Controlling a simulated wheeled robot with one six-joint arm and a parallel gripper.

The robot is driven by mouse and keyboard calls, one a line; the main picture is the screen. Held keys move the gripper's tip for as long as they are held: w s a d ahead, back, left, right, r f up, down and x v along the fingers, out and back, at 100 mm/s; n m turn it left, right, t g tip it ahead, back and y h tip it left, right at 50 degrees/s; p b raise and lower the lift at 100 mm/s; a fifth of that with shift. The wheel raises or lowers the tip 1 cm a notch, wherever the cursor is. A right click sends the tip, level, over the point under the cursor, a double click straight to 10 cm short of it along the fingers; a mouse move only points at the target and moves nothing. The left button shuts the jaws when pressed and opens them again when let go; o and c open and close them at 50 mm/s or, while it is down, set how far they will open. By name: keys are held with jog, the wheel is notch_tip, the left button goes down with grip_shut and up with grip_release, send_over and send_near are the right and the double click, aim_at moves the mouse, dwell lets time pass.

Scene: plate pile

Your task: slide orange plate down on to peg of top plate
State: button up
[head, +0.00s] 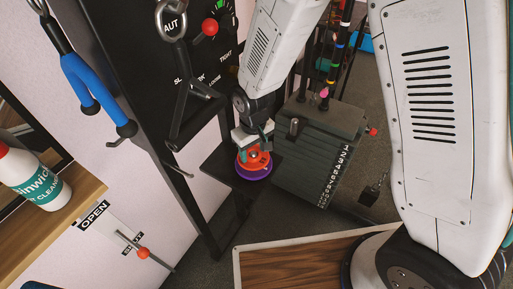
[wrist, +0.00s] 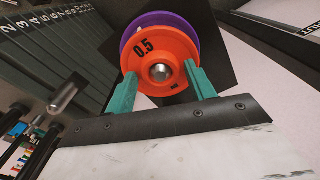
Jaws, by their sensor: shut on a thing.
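The orange plate (wrist: 160,50), marked 0.5, is held between the teal fingers of my gripper (wrist: 161,78). It also shows in the head view (head: 254,160) under my gripper (head: 254,146). A silver peg end (wrist: 160,72) shows at the plate's centre hole. The purple plate (wrist: 129,38) lies beneath the orange one, and its rim shows past the upper left edge. In the head view the purple plate (head: 254,176) shows as a rim below the orange one. Whether the two plates touch is hard to tell.
The plates are over a black platform (head: 216,162) of the weight machine. A grey numbered weight stack (head: 318,150) stands just right of it. A black upright panel (head: 150,70) with handles rises on the left. A wooden board (head: 290,265) lies in front.

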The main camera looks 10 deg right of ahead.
jog(key=shift+s+d+f, duration=0.1)
jog(key=shift+s+f, duration=0.25)
jog(key=shift+f, duration=0.2)
jog(key=shift+w+r, duration=0.2)
jog(key=shift+r, duration=0.1)
jog(key=shift+a+r, duration=0.2)
jog(key=shift+a, duration=0.1)
grip_shut()
jog(key=shift+d+r, duration=0.2)
jog(key=shift+r, duration=1.2)
jog(key=shift+w+r, duration=0.15)
jog(key=shift+r, duration=1)
